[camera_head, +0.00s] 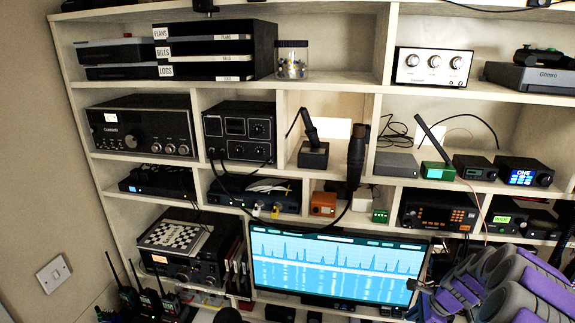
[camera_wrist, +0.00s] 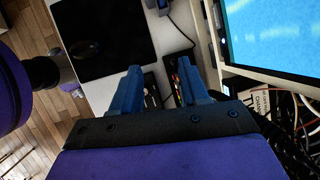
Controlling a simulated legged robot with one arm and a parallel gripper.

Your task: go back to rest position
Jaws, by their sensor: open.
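My gripper (camera_wrist: 158,66) shows in the wrist view as two blue fingers set apart on a dark plate. It is open, and nothing sits between the fingers. Beyond the fingers are a white desk surface and some dark items that I cannot make out. In the head view, my purple and grey arm fills the lower right corner, in front of the cubbies and close to the right end of the monitor (camera_head: 330,265). The fingertips are hard to pick out there.
A white cubby shelf (camera_head: 340,88) holds several radios, a black letter tray (camera_head: 215,50) and a jar (camera_head: 291,60). A microphone (camera_head: 356,155) on a boom hangs before the shelf. Handheld radios (camera_head: 130,295) stand lower left. Loose cables (camera_wrist: 280,95) lie right of my gripper.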

